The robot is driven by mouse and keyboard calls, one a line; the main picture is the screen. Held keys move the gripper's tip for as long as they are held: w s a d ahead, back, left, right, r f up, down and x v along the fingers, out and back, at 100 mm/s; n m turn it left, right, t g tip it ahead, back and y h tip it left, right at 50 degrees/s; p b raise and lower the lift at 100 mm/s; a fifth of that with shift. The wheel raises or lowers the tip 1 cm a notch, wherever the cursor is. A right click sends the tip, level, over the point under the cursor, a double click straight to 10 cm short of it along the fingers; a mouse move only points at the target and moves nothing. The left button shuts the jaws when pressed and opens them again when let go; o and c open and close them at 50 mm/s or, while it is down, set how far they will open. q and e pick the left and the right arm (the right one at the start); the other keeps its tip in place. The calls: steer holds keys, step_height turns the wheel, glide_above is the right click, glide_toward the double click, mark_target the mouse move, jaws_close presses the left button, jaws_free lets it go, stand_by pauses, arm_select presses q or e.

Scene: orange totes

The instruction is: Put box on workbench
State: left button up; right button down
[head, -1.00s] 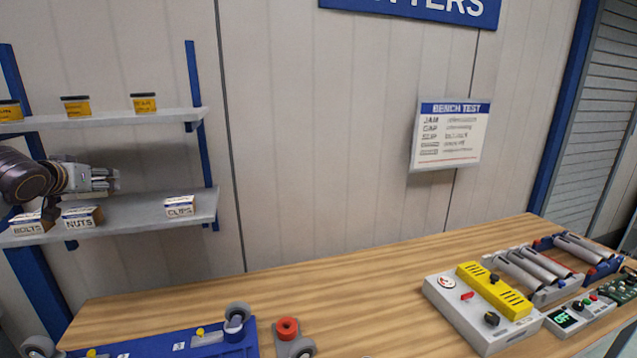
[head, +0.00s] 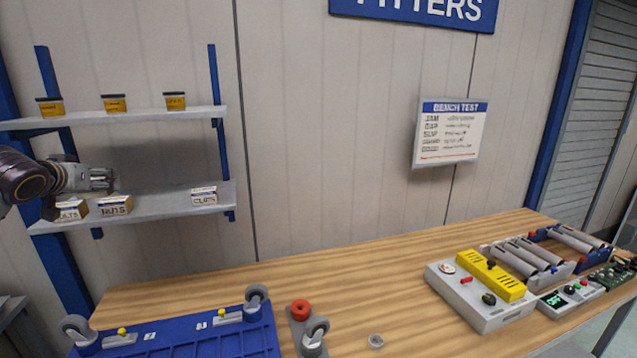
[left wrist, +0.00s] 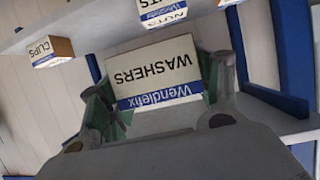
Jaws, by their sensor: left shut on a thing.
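The white WASHERS box (left wrist: 155,65), with a blue Wendlefix band, sits between the fingers of my left gripper (left wrist: 160,98) in the left wrist view, with green finger pads at its sides. In the head view my left gripper (head: 108,180) is level with the lower shelf, by the BOLTS and NUTS boxes; I cannot make out the WASHERS box there. The wooden workbench (head: 400,262) runs along the wall, lower and to the right of the gripper. My right gripper is not in view.
The lower shelf (head: 165,207) holds BOLTS (head: 71,210), NUTS (head: 115,205) and CLIPS (head: 204,196) boxes. Yellow-labelled tins (head: 114,103) stand above. A blue wheeled frame (head: 225,335), a red-topped part (head: 300,312) and a yellow-grey control unit (head: 485,290) occupy the bench; its middle is largely clear.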

arm_select(q)
steer(key=shift+w+r, duration=0.3)
steer(key=shift+r, duration=0.05)
steer(key=shift+a+r, duration=0.3)
steer(key=shift+r, duration=0.25)
steer(key=shift+w+a+r, duration=0.1)
steer(key=shift+a+r, duration=0.05)
steer(key=shift+r, duration=0.8)
steer(key=shift+d+r+y, duration=0.15)
steer(key=shift+r, duration=0.6)
steer(key=shift+d+r+y, duration=0.1)
steer(key=shift+r+y, duration=0.05)
steer(key=shift+r, duration=0.55)
steer(key=shift+d+r, duration=0.8)
steer(key=shift+r, duration=0.05)
steer(key=shift+d+r, duration=0.15)
steer(key=shift+d, duration=0.3)
steer(key=d+f+m+h, duration=0.2)
steer(key=d+f+h, duration=0.1)
steer(key=d+f, duration=1.65)
steer(key=s+d+f, duration=0.3)
steer(key=f, duration=0.6)
steer(key=s+d+f, duration=0.4)
steer(key=f, duration=0.6)
steer(key=s+d+f+m+h+b, duration=0.1)
steer(key=s+d+f, duration=0.2)
steer(key=f, duration=0.6)
steer(key=shift+s+d+f+t, duration=0.25)
steer(key=shift+d+f+t, duration=0.1)
steer(key=shift+d, duration=0.1)
